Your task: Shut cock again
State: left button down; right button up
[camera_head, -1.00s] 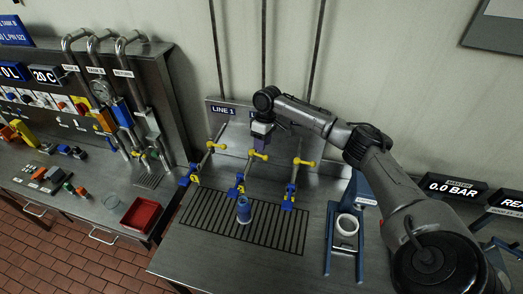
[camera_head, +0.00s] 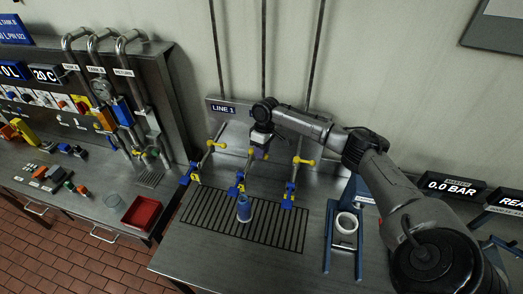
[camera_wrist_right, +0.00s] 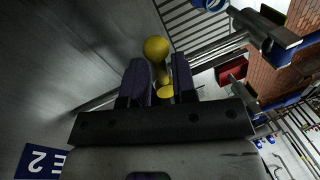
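Three cocks with yellow handles and blue-and-yellow spouts stand in a row at the wall: left cock (camera_head: 216,145), middle cock (camera_head: 237,188), right cock (camera_head: 303,161). My right gripper (camera_head: 260,146) is at the middle cock's handle and hides much of it. In the right wrist view, my right gripper's two dark fingers (camera_wrist_right: 158,75) lie on either side of a yellow handle (camera_wrist_right: 156,47). I cannot tell whether they press on it. My left gripper is out of view.
The slotted grate (camera_head: 205,212) lies in the steel counter. A blue stand with a white ring (camera_head: 347,223) is to its right. A pressure display (camera_head: 452,187) reads 0.0 BAR.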

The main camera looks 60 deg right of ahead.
jog(key=shift+c, duration=1.2)
jog(key=shift+d+r+n+p, duration=0.1)
jog(key=shift+r+n+p, duration=0.15)
jog(key=shift+p, duration=0.2)
jog(key=shift+w+d+f+n+p, duration=0.1)
jog(key=shift+d+n+p, duration=0.1)
jog(key=shift+n, duration=0.4)
jog(key=shift+w+d+f+n+p, duration=0.1)
jog(key=shift+d+n+p, duration=0.1)
jog(key=shift+n, duration=0.35)
jog(key=o, duration=0.7)
